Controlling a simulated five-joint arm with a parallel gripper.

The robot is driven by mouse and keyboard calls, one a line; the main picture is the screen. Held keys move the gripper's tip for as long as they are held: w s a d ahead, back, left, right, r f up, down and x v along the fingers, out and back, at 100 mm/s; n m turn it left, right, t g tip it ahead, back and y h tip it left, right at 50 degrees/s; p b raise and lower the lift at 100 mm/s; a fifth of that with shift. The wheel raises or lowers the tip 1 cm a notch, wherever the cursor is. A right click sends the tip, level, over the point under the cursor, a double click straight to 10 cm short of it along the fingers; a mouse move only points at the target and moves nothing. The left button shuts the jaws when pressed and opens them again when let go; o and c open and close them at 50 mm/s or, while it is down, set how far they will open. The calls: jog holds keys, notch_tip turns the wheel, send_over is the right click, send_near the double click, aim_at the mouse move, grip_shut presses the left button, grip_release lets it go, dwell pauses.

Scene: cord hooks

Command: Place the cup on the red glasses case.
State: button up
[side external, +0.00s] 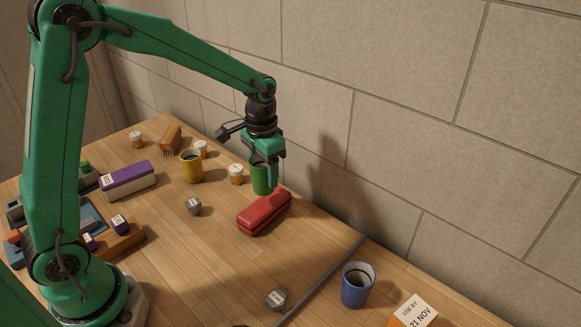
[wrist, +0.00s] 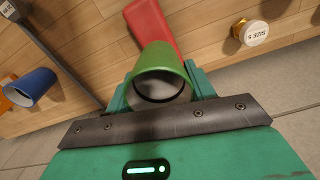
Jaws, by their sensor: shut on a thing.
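A green cup (side external: 260,178) is held between the fingers of my gripper (side external: 270,181). In the wrist view the green cup (wrist: 170,60) sits between the two fingers with its open mouth toward the camera. The red glasses case (side external: 264,212) lies shut on the table. In the side view it is just in front of and below the cup. In the wrist view the red glasses case (wrist: 152,25) shows beyond the cup, partly hidden by it. The cup's base is hidden, and I cannot tell its exact height above the table.
A yellow cup (side external: 191,167) and a blue cup (side external: 358,285) stand on the table. A dark rod (side external: 320,280) crosses the table's right part. A wall stands behind.

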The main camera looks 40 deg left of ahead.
aim_at(265, 183)
jog(key=shift+f, duration=2)
jog(key=shift+f, duration=0.1)
jog(key=o, duration=1)
notch_tip(265, 183, up, 12)
jog(key=shift+r, duration=0.15)
